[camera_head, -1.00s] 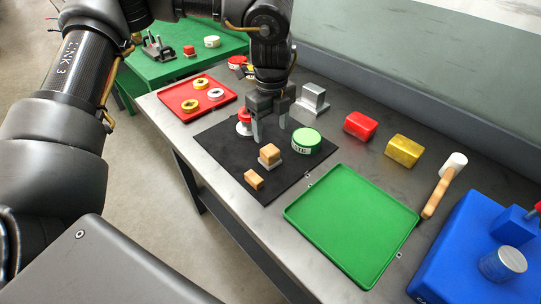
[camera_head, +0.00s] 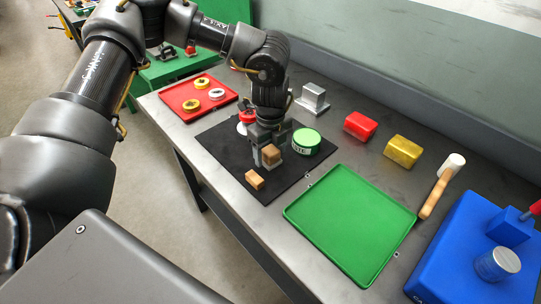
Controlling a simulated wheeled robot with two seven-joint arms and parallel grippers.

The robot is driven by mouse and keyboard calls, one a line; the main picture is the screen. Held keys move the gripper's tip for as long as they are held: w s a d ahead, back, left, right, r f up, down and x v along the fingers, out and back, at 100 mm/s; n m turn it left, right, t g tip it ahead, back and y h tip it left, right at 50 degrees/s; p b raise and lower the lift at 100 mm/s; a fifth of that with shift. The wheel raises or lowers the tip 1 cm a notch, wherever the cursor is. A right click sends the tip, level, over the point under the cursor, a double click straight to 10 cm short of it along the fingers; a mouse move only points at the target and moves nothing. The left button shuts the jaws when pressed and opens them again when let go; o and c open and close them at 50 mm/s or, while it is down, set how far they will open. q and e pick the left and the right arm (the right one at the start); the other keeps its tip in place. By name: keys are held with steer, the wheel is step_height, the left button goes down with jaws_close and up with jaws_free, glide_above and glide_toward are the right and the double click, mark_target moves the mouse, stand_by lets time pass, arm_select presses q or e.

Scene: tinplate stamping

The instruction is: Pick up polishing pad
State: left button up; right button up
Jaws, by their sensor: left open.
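The polishing pad (camera_head: 271,156), which I take to be the wooden block with a grey underside, stands on the black mat (camera_head: 226,140). My left gripper (camera_head: 267,146) points down over it, with its fingers low around the block. The jaws are open, and part of the block's top and far side is hidden by the gripper. I cannot tell whether a finger touches it. My right gripper is not in view.
A small wooden block (camera_head: 254,179) lies just in front of the pad. A green tin (camera_head: 306,141) stands close to the right, and a red-topped tin (camera_head: 246,119) is behind. An empty green tray (camera_head: 350,222) lies to the right.

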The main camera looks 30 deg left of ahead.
arm_select(q)
steer(key=shift+c, duration=0.3)
steer(key=c, duration=0.9)
steer(key=shift+c, duration=0.7)
steer(key=shift+r, duration=0.15)
